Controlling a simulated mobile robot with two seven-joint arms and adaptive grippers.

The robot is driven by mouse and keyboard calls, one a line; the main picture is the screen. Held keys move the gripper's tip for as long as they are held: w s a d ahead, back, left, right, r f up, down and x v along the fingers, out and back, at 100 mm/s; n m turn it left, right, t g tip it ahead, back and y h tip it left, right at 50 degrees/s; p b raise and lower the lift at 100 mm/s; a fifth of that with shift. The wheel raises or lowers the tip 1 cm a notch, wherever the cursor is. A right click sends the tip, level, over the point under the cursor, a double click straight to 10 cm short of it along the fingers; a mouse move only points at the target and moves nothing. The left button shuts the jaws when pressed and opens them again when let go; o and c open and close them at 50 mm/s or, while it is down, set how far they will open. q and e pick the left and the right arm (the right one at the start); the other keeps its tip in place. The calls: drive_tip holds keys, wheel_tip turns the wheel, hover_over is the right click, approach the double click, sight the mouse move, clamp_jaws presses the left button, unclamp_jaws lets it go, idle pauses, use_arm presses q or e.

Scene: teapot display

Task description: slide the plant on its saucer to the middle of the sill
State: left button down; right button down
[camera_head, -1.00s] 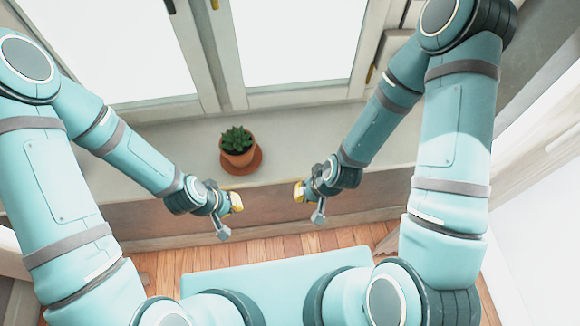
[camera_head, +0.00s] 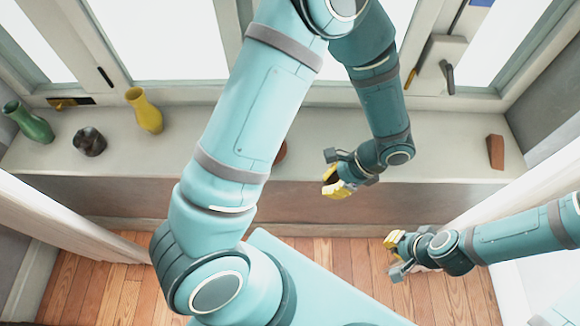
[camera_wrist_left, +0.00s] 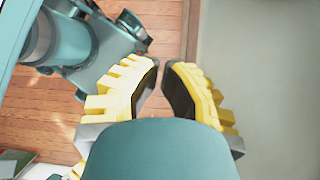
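In the head view the plant's pot and leaves are hidden behind my left arm. Only a small sliver of a terracotta-coloured edge, probably the saucer (camera_head: 281,153), shows beside that arm, on the pale sill (camera_head: 450,150). My left gripper (camera_head: 333,184) is to the right of this sliver, apart from it, by the front edge of the sill. In the left wrist view the fingertips of the left gripper (camera_wrist_left: 161,66) are almost together, with nothing held between them. My right gripper (camera_head: 392,252) is lower right, over the floor in front of the sill; its finger gap is unclear.
A green vase (camera_head: 30,124), a dark small pot (camera_head: 89,142) and a yellow vase (camera_head: 146,111) stand at the sill's left. A reddish-brown block (camera_head: 495,152) stands near its right end. Windows with handles rise behind. The sill between my left gripper and the block looks clear.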

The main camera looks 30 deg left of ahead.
sight(295, 172)
use_arm(q)
drive_tip(key=w+a+r+m+t+y, duration=0.2)
drive_tip(key=w+r+y, duration=0.1)
drive_tip(key=r+y, duration=0.1)
drive_tip(key=b+x, duration=0.2)
drive_tip(key=x, duration=0.7)
drive_tip(key=shift+s+a+f, duration=0.15)
drive_tip(key=shift+s+f, duration=0.05)
drive_tip(key=shift+f, duration=0.1)
drive_tip(key=shift+s+a+r, duration=0.1)
drive_tip(key=shift+s+a, duration=0.05)
drive_tip(key=shift+a, duration=0.4)
drive_tip(key=shift+s+a+r, duration=0.1)
drive_tip(key=shift+s+a, duration=0.05)
drive_tip(key=shift+a, duration=0.45)
drive_tip(key=shift+s+a+b, duration=0.2)
drive_tip(key=shift+a+b, duration=0.1)
drive_tip(key=shift+a, duration=0.4)
drive_tip(key=shift+a, duration=0.1)
